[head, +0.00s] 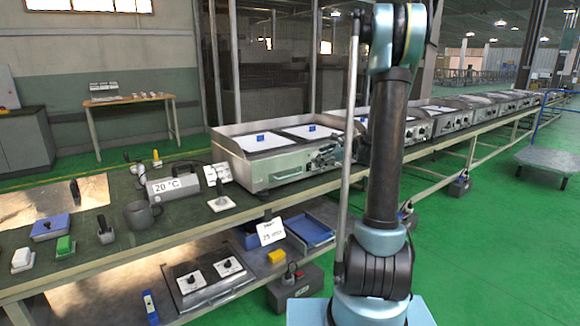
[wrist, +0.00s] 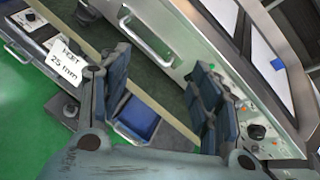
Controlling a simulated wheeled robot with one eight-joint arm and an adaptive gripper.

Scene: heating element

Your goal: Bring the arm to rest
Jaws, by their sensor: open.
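My gripper (wrist: 160,82) is open in the wrist view, with dark blue-grey finger pads apart and nothing held between them. It hangs over the front of the steel heating unit (wrist: 185,45), whose knobs and handle show near the fingers. In the head view my arm (head: 385,150) stands upright at the right of centre. There it hides part of the bench and the right end of the nearest heating unit (head: 240,160). Dark parts overlap the unit's front right; I cannot make out the fingertips there.
The long workbench (head: 100,262) carries a grey mug (head: 139,215), a 20 °C device (head: 174,186) and small tools. A blue tray (head: 309,231) and a control panel (head: 208,280) lie on the lower shelf. Green floor (head: 490,240) is open at right, near a trolley (head: 550,160).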

